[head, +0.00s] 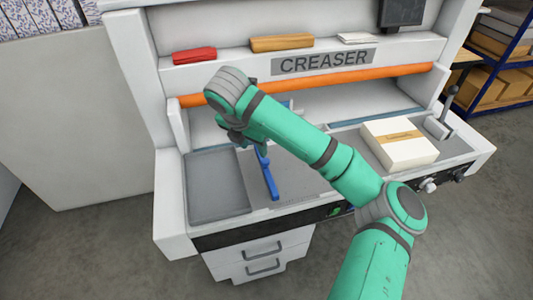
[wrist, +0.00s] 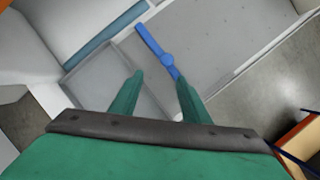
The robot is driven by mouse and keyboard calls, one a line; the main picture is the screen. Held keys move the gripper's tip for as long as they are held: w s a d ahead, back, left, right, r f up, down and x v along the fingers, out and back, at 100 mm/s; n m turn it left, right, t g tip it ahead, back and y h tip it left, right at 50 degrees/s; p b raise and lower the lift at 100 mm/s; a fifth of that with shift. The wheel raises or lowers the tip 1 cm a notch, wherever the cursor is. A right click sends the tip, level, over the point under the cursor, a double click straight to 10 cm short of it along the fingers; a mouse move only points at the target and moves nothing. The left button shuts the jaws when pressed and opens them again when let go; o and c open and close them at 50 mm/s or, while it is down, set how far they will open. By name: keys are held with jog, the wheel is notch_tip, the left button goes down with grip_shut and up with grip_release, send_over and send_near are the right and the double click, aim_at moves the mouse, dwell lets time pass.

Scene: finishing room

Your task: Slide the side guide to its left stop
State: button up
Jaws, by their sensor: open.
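The blue side guide (head: 270,182) is a narrow bar on the grey creaser bed, just right of the grey recessed tray. Its far part is hidden behind my arm in the head view. A left stop cannot be made out.
The grey tray (head: 212,187) left of the guide is empty. A stack of white card (head: 400,146) sits on the right of the bed. An orange roller bar (head: 345,82) crosses above the bed. Red (head: 194,55) and tan (head: 281,43) items lie on the upper shelf.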

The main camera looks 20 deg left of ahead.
aim_at(266, 160)
jog(key=x, duration=0.3)
jog(key=d+x, duration=0.1)
jog(key=x, duration=0.6)
jog(key=shift+w+d, duration=0.25)
jog(key=shift+w, duration=0.2)
grip_shut()
jog(key=shift+s+a+f, duration=0.1)
jog(key=shift+s+a, duration=0.45)
jog(key=shift+a, duration=0.25)
jog(key=shift+s+a, duration=0.5)
jog(key=shift+a, duration=0.25)
jog(key=shift+c, duration=2)
grip_release()
jog(key=o, duration=0.4)
jog(key=shift+a, duration=0.2)
jog(key=shift+d, duration=0.3)
